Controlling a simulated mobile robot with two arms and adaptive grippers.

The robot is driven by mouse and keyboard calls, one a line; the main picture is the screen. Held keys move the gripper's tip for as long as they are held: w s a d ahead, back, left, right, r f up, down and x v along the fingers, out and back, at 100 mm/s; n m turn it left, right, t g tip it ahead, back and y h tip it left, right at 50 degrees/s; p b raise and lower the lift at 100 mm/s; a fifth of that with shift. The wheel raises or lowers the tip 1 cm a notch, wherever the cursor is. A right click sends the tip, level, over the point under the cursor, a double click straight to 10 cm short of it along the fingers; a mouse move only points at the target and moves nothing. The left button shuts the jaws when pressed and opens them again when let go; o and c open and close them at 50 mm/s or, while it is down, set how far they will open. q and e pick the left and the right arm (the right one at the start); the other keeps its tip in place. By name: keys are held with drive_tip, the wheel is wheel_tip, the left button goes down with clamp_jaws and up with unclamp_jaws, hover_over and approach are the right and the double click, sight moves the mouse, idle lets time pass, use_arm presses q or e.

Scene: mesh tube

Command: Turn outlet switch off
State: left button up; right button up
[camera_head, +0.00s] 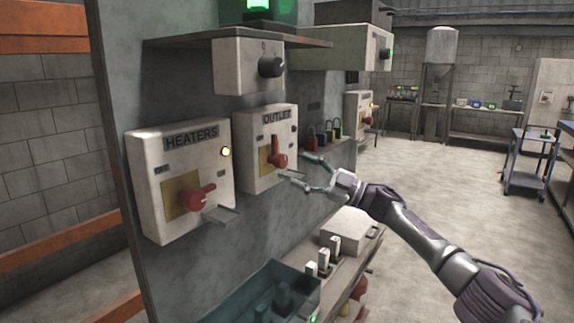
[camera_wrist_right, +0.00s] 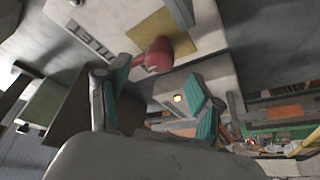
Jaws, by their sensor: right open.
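The outlet switch box (camera_head: 246,172) is a pale panel labelled OUTLET on the grey wall. Its red handle (camera_head: 279,160) sits on a yellow plate and points roughly upward. My right gripper (camera_head: 302,167) is open and empty, just right of the red handle and apart from it as far as I can tell. In the right wrist view, the red handle (camera_wrist_right: 158,55) shows beyond and between the two open teal-padded fingers (camera_wrist_right: 160,92), with part of the label readable. My left gripper is not in view.
The HEATERS box (camera_head: 144,215), with its own red handle (camera_head: 191,200) and lit yellow lamp, is close on the left. A box with a black knob (camera_head: 235,70) hangs above. Coloured padlocks (camera_head: 322,136) are at right. A lower shelf holds several items. Open floor lies right.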

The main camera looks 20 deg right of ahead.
drive_tip(key=v, duration=0.5)
drive_tip(key=shift+s+d+f, duration=0.1)
drive_tip(key=shift+s+d, duration=0.05)
drive_tip(key=shift+d, duration=0.05)
